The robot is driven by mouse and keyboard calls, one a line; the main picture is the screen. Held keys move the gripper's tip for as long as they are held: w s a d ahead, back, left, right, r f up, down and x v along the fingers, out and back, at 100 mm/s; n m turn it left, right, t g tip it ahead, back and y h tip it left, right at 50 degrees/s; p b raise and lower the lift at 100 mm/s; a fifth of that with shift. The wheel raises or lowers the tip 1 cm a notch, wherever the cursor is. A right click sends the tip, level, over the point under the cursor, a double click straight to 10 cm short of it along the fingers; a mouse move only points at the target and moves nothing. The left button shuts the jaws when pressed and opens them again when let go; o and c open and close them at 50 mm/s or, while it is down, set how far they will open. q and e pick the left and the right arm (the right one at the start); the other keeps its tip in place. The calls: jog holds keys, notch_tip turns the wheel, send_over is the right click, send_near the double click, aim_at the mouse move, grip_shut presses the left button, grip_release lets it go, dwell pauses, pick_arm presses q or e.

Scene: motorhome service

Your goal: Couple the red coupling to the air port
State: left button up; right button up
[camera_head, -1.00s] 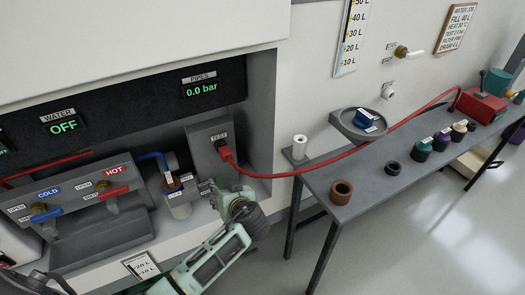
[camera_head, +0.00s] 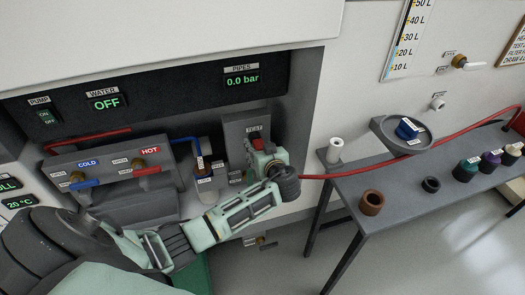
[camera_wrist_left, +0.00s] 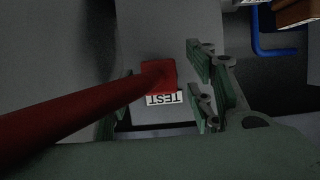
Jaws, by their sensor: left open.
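The red coupling (camera_head: 257,143) is at the grey panel under the TEST label (camera_head: 254,128), mostly hidden behind my left gripper (camera_head: 264,158). In the left wrist view the red coupling (camera_wrist_left: 158,74) sits against the panel beside the upside-down TEST label (camera_wrist_left: 164,99). My left gripper is open there, with two finger parts plain on the right and one partly hidden by the red hose on the left. I cannot tell whether the fingers touch the coupling or whether it is fully seated. My right gripper is not in view.
The red hose (camera_head: 330,177) runs across the grey bench to the right. A brown ring (camera_head: 371,202), a black ring (camera_head: 431,185) and several caps are on the bench. Blue and red valve handles are left of the panel. The PIPES display (camera_head: 242,81) reads 0.0 bar.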

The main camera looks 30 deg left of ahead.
pick_arm(q)
grip_shut()
dwell(0.9)
jog(key=shift+s+d+f, duration=0.15)
jog(key=shift+d, duration=0.05)
dwell(0.4)
jog(key=shift+s+d, duration=0.2)
jog(key=shift+d, duration=0.05)
jog(key=c, duration=0.7)
grip_release()
grip_shut()
